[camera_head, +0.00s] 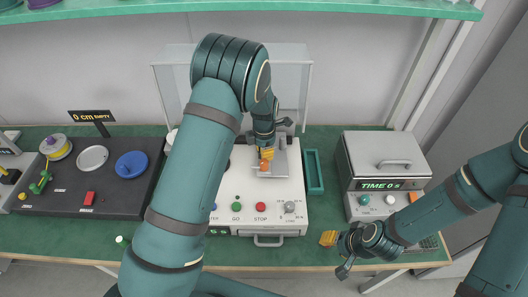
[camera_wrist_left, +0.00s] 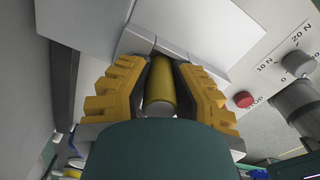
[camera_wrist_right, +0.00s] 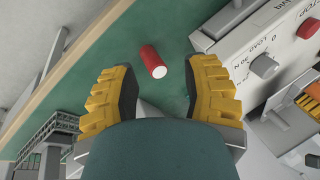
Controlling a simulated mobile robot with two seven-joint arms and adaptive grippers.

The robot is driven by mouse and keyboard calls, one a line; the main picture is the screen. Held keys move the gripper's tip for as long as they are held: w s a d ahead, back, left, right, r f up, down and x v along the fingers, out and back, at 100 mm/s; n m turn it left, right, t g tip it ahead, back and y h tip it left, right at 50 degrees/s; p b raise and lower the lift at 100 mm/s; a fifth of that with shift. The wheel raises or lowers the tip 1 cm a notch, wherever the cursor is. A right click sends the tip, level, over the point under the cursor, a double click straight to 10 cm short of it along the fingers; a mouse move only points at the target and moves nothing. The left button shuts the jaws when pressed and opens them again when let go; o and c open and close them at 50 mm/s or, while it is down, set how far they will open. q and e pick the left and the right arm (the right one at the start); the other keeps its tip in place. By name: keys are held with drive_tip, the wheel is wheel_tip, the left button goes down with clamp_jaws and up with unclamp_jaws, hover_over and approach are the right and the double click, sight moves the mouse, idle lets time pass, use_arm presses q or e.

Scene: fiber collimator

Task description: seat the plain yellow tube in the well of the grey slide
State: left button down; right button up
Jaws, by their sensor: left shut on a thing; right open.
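My left gripper (camera_head: 266,155) reaches down over the grey slide (camera_head: 283,158) on top of the white machine. In the left wrist view the left gripper (camera_wrist_left: 158,72) is shut on the plain yellow tube (camera_wrist_left: 161,92), which lies lengthwise between its yellow fingers with a pale round end showing. The slide's well is hidden by the gripper, so I cannot tell whether the tube is in it. My right gripper (camera_head: 329,238) is open and empty near the table's front edge. In the right wrist view a red cylinder (camera_wrist_right: 152,60) with a white end lies on the green table beyond its open fingers (camera_wrist_right: 163,75).
The white machine (camera_head: 225,190) has buttons and a dial on its front. A green tray (camera_head: 314,172) is beside it. A timer box (camera_head: 385,155) stands at right. A dark board (camera_head: 105,195) with coloured dishes is at left. A clear guard (camera_head: 290,75) stands behind.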

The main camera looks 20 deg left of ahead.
use_arm(q)
drive_tip(key=shift+s+f, duration=0.35)
drive_tip(key=shift+f, duration=0.2)
drive_tip(key=c, duration=1)
unclamp_jaws()
drive_tip(key=shift+o, duration=0.7)
drive_tip(key=shift+w+f, duration=0.1)
drive_tip(key=shift+o, duration=0.6)
drive_tip(key=shift+d, duration=0.1)
drive_tip(key=shift+w+r+p, duration=0.25)
drive_tip(key=shift+r+p, duration=0.65)
drive_tip(key=shift+r, duration=0.3)
drive_tip(key=o, duration=0.3)
drive_tip(key=shift+s+r+p, duration=0.25)
drive_tip(key=shift+r+p, duration=0.35)
drive_tip(key=shift+r, duration=0.5)
drive_tip(key=shift+w+r+p, duration=0.25)
drive_tip(key=shift+r+p, duration=0.3)
drive_tip(key=shift+r, duration=1.45)
